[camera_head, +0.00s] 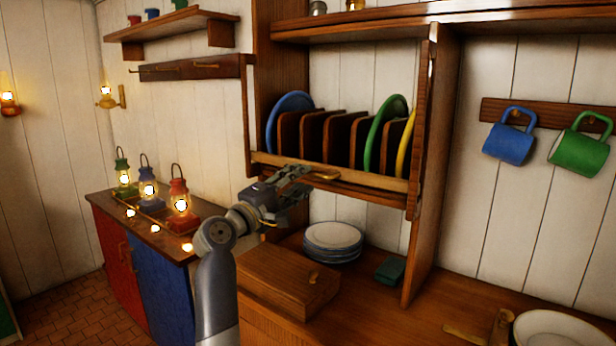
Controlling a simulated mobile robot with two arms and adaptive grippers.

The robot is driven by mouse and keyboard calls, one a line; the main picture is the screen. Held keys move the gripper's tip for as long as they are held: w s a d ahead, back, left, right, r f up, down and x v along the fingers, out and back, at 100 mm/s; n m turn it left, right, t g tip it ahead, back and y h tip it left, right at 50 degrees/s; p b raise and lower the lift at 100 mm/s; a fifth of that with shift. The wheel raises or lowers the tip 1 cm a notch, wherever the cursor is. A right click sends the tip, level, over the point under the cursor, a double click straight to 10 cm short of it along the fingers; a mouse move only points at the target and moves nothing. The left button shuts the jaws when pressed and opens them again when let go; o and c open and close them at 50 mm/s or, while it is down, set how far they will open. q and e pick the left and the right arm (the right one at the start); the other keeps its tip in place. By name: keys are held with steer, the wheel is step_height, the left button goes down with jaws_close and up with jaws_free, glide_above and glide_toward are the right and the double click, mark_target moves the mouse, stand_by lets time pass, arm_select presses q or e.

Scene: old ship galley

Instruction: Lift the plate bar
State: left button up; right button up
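The plate bar (372,180) is a light wooden bar across the front of the plate rack, low in front of the plates. It has a small brass piece (326,176) near its middle. Behind it stand a blue plate (287,103), a green plate (378,128) and a yellow plate (404,146), between brown dividers. My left gripper (303,184) is at the bar's front, just left of the brass piece. Its fingers overlap the bar in the picture; I cannot tell whether they touch it or how far apart they are. My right gripper is not in view.
Below are a wooden box (285,277), a stack of white plates (333,240) and a small green block (390,270). A tall wooden post (432,165) borders the rack's right side. Blue (510,142) and green (580,150) mugs hang at right. Lit lanterns (149,188) stand at left.

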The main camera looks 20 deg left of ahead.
mark_target(307, 175)
arm_select(q)
steer(key=shift+x, duration=2.1)
jaws_close()
